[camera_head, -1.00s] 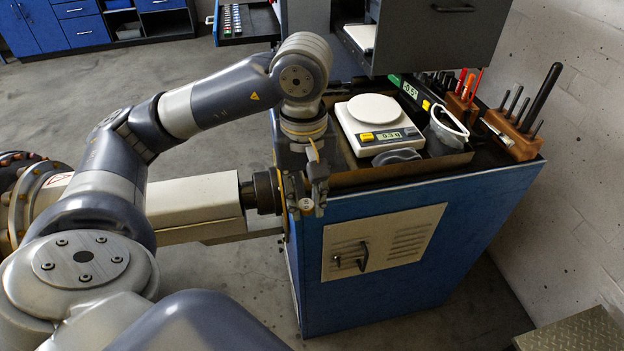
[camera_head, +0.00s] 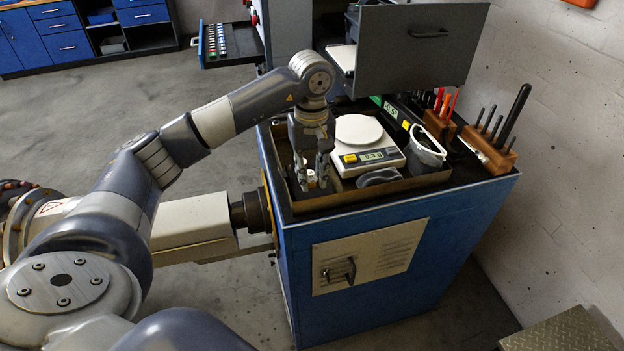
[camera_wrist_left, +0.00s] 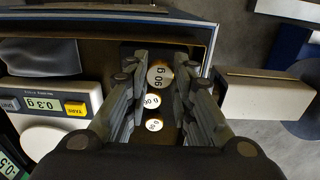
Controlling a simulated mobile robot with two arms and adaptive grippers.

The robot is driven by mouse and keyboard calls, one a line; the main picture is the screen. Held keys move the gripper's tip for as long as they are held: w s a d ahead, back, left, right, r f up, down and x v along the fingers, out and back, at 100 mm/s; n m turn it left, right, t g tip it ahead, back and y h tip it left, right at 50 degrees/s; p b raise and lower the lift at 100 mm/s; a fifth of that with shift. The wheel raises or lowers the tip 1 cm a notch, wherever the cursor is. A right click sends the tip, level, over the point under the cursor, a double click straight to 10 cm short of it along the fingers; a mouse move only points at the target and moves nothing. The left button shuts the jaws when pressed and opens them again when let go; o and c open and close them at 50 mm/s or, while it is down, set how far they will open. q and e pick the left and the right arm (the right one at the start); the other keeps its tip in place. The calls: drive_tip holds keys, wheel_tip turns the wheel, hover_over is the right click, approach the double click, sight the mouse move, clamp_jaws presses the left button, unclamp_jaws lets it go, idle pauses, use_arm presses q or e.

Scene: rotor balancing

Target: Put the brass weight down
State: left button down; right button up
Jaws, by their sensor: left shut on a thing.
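My left gripper (camera_head: 311,182) points down into the left part of the tan tray (camera_head: 405,184) on the blue cabinet. It is shut on a brass weight (camera_wrist_left: 160,76) with a white round label reading 90 g, between the fingertips in the left wrist view. Two more labelled weights (camera_wrist_left: 152,101) (camera_wrist_left: 154,125) show behind it between the fingers, lower down. Whether the held weight touches the tray floor, I cannot tell. The white scale (camera_head: 366,150) stands right of the gripper, its round pan empty, its display (camera_wrist_left: 40,104) reading 0.3 g. My right gripper is not in view.
A dark grey pouch-like thing (camera_head: 380,177) lies in front of the scale. A grey cup with a white rim (camera_head: 426,150) stands to its right. Wooden tool blocks (camera_head: 488,150) stand at the cabinet's right. An open grey drawer (camera_head: 415,45) overhangs the back.

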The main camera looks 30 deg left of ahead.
sight(312, 179)
use_arm(q)
wheel_tip(312, 179, down, 2)
drive_tip(key=shift+f+p, duration=0.2)
drive_tip(key=shift+p, duration=0.65)
drive_tip(key=shift+f, duration=0.8)
drive_tip(key=c, duration=1.4)
unclamp_jaws()
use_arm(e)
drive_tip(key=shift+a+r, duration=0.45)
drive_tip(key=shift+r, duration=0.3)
use_arm(q)
drive_tip(key=shift+o, duration=0.2)
